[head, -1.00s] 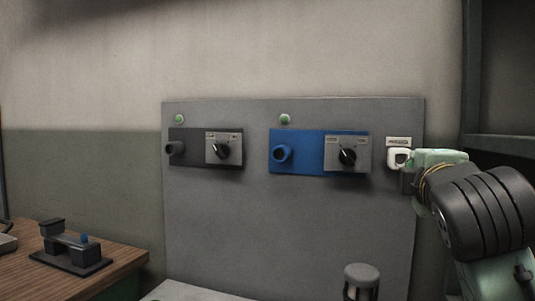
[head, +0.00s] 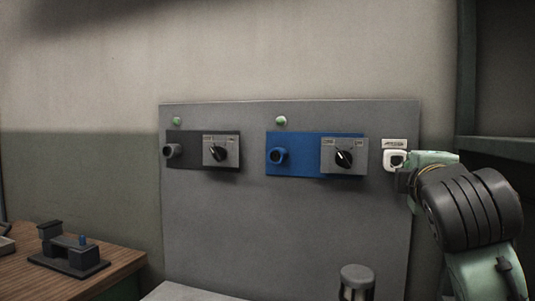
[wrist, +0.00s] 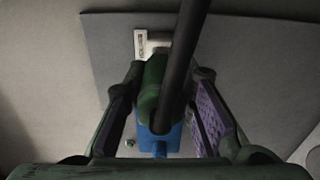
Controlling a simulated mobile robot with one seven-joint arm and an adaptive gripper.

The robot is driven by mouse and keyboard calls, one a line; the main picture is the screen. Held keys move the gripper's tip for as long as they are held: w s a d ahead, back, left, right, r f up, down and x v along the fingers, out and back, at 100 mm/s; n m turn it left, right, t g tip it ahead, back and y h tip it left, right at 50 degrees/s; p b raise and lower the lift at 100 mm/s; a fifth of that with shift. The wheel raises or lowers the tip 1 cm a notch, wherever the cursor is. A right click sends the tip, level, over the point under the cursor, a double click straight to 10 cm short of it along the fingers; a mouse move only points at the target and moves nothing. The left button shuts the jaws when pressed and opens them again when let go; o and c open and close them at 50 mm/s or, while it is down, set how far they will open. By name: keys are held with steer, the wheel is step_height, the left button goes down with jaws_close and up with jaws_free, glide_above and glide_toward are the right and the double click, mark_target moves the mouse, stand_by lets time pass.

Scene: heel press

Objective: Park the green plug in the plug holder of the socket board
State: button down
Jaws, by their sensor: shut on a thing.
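The green plug (wrist: 154,82) is between the two fingers of my gripper (wrist: 160,112) in the wrist view, with its thick black cable running up across the picture. My gripper is shut on it. The white plug holder (head: 395,160) sits under a small label at the right edge of the grey socket board (head: 220,230). In the wrist view the holder (wrist: 156,43) shows partly behind the plug and cable. In the head view my gripper (head: 404,180) is close beside the holder, and the plug cannot be made out there. Whether plug and holder touch cannot be told.
A blue socket panel (head: 310,166) and a dark socket panel (head: 188,161), each with a rotary switch, are on the board left of the holder. A wooden table (head: 110,262) with a black device (head: 70,253) stands at lower left. A dark frame (head: 466,100) rises at right.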

steer(key=shift+a+f+p+x, duration=0.1)
steer(key=shift+f+p+x, duration=0.1)
steer(key=shift+x, duration=0.5)
steer(key=shift+a+f+p+x, duration=0.1)
steer(key=shift+p+x, duration=0.05)
steer(key=shift+x, duration=0.6)
steer(key=shift+f+p+x, duration=0.15)
steer(key=shift+p+x, duration=0.05)
steer(key=shift+x, duration=0.5)
steer(key=shift+w, duration=0.1)
steer(key=shift+r, duration=0.1)
steer(key=shift+d+p, duration=0.1)
steer(key=shift+p, duration=0.4)
